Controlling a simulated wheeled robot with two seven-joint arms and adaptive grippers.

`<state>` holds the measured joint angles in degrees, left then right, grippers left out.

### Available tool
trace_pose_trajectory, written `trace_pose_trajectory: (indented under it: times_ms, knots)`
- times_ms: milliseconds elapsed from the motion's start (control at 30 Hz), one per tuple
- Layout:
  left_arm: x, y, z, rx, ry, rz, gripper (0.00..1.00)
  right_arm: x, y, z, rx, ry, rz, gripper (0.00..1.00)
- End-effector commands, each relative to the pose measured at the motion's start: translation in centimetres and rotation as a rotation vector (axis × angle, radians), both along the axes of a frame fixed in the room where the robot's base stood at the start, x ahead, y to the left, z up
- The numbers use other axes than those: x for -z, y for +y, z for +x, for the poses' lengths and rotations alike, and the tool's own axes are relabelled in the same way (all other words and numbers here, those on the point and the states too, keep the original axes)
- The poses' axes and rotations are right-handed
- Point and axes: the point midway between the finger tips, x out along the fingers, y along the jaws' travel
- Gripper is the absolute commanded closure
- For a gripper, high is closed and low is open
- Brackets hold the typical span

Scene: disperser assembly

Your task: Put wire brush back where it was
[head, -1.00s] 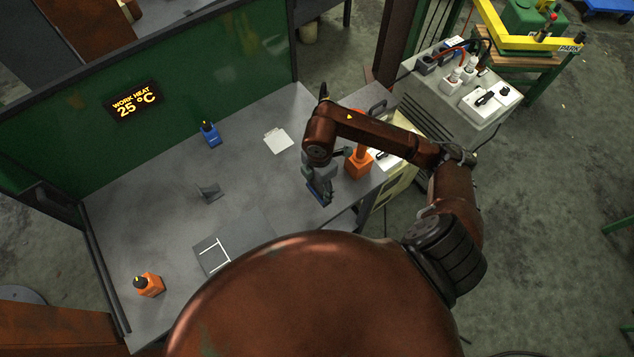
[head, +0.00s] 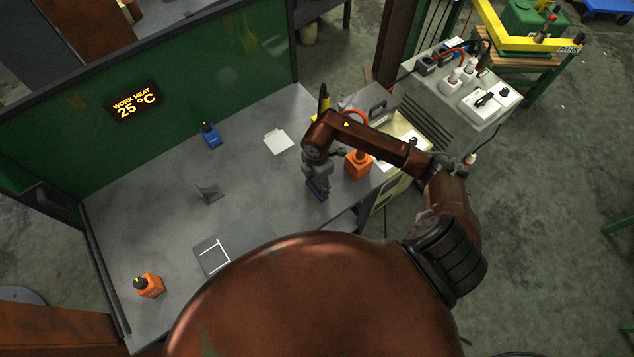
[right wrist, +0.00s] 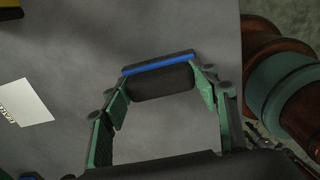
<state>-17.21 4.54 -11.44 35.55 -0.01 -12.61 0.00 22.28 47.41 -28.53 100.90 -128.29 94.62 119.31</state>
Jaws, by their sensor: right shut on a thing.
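The wire brush shows in the right wrist view as a dark block with a blue strip (right wrist: 160,82). It lies crosswise between the fingertips of my right gripper (right wrist: 160,90), which is shut on it. In the head view my right gripper (head: 317,187) points down over the right part of the table, left of an orange container. The blue end of the brush (head: 318,196) shows beneath it. I cannot tell whether the brush touches the table. Its bristles are not clearly seen. My left gripper is not in view.
An orange container (head: 357,165) stands close right of my right gripper.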

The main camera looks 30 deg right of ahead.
Motion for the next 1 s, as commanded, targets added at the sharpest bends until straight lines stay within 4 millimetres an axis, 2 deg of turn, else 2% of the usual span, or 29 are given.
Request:
trace_pose_trajectory:
  times_ms: [167,200,433,767,867,1000]
  knots:
    - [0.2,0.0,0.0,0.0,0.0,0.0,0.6,0.3,0.0,0.0,0.0,0.0,0.0,0.68]
    - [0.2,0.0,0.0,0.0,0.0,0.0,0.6,0.3,0.0,0.0,0.0,0.0,0.0,0.44]
    - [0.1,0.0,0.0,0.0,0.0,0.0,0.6,0.3,0.0,0.0,0.0,0.0,0.0,0.28]
    - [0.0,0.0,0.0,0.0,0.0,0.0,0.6,-0.1,0.0,0.0,0.0,-0.001,0.0,0.28]
    - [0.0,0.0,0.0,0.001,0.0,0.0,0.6,-1.0,0.0,0.1,-0.001,-0.003,-0.001,0.28]
    - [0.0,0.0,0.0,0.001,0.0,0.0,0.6,-3.6,-0.1,0.2,-0.001,-0.005,-0.002,0.28]
